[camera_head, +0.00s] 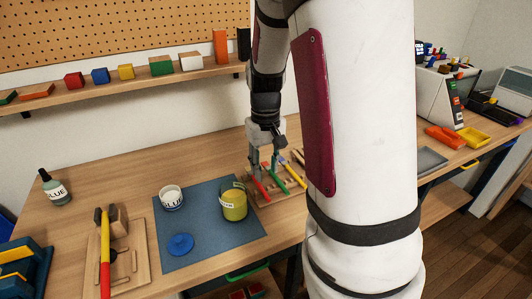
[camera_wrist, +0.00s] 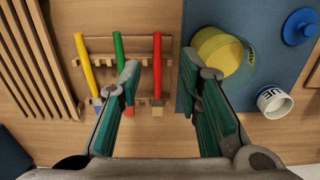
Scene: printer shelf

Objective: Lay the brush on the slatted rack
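Three brushes lie side by side on a notched wooden holder (camera_wrist: 138,58) in the wrist view: yellow-handled (camera_wrist: 86,62), green-handled (camera_wrist: 118,55) and red-handled (camera_wrist: 157,60). The red brush also shows in the head view (camera_head: 260,188), with the green one (camera_head: 294,176) beside it. My gripper (camera_wrist: 160,75) is open above the holder, its fingers on either side of the red brush, with no visible grip on it. In the head view my gripper (camera_head: 265,165) points down at the holder. The slatted rack (camera_wrist: 41,60) stands left of the holder in the wrist view; my arm hides most of that area in the head view.
A blue mat (camera_head: 207,258) beside the holder bears a yellow jar (camera_head: 234,206), a white glue pot (camera_head: 171,200) and a blue lid (camera_head: 180,245). A wooden board (camera_head: 130,265) with a hammer is farther left. A shelf (camera_head: 140,84) with blocks runs along the wall.

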